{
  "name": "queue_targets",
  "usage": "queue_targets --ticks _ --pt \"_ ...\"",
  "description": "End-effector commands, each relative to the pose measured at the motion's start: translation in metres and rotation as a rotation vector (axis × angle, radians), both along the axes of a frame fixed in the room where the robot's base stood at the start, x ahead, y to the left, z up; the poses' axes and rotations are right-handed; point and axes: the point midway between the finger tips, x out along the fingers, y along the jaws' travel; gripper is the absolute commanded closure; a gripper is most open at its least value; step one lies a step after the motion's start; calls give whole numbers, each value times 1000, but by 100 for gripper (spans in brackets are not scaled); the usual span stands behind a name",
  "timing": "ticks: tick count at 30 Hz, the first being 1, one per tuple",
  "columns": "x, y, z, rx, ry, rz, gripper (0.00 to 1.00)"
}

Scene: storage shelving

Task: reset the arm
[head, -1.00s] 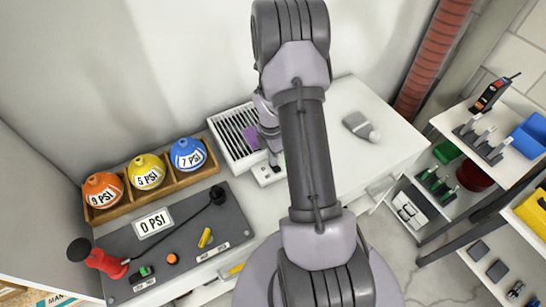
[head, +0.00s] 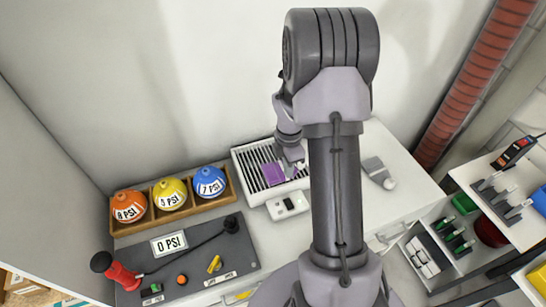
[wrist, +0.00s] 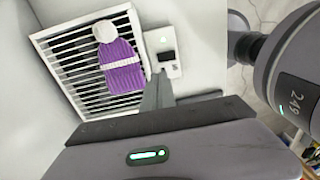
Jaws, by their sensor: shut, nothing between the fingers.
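My gripper (head: 292,172) is at the end of my raised arm, over the white slatted rack on the white counter. In the wrist view its fingers (wrist: 158,92) are together with nothing held between them. A purple piece (head: 274,173) lies on the rack's slats, left of the gripper. The wrist view shows it as a purple knit hat (wrist: 121,62) with a white band and a white pompom. My arm hides part of the counter and wall.
The slatted rack (head: 244,160) stands against the wall, with a small white device (head: 287,205) in front of it. Labelled orange, yellow and blue spheres sit in a wooden holder (head: 178,213) at left. A grey panel (head: 210,262) lies before them. Shelves (head: 470,185) stand at right.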

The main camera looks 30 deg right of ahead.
Motion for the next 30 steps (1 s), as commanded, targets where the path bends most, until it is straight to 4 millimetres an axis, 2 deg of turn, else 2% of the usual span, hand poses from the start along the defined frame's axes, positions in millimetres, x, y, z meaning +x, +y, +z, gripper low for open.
queue_targets --ticks 4,5,7,9,11,12,15,18,21,24,30 --pt "3 5 9 -6 -14 -31 100" --pt "4 10 18 -10 -27 -66 100" --pt "8 33 52 -20 -82 -212 100" --pt "3 70 96 -8 -159 -430 100" --pt "-11 107 132 30 -225 -643 100" --pt "-24 132 152 71 -264 -788 100" --pt "-69 186 186 212 -324 -1134 100" --pt "-112 224 198 366 -323 -1411 100" --pt "-140 245 200 475 -290 -1586 100" --pt "-153 252 200 526 -267 -1667 100" --pt "-154 253 201 533 -260 -1685 100"
